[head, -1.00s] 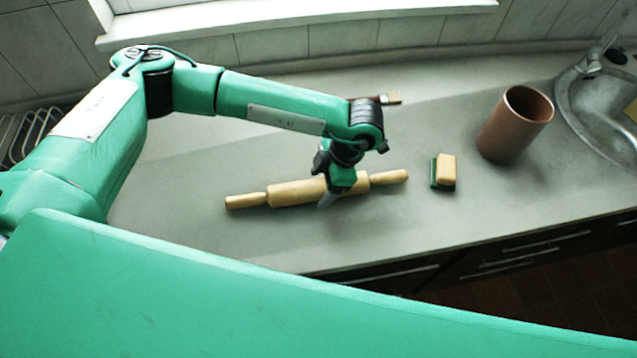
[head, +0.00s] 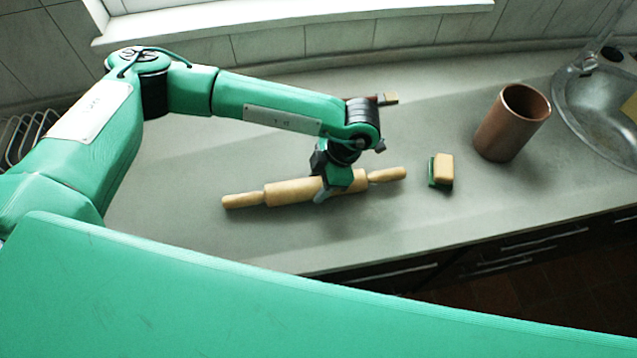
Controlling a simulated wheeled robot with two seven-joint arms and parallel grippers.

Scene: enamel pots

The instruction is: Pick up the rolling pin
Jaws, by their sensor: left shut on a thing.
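A pale wooden rolling pin (head: 290,192) lies roughly level across the grey counter, its two handles pointing left and right. My left gripper (head: 325,193) comes down from above onto the right part of its barrel and is shut on it. The gripper hides a short stretch of the barrel. I cannot tell whether the pin touches the counter or is slightly above it. My right gripper is out of view.
A sponge (head: 441,170) with a green side lies right of the pin. A brown cylinder pot (head: 512,123) stands beyond it, near the metal sink (head: 590,105). A brush (head: 388,99) lies behind my wrist. The counter (head: 420,225) is clear in front.

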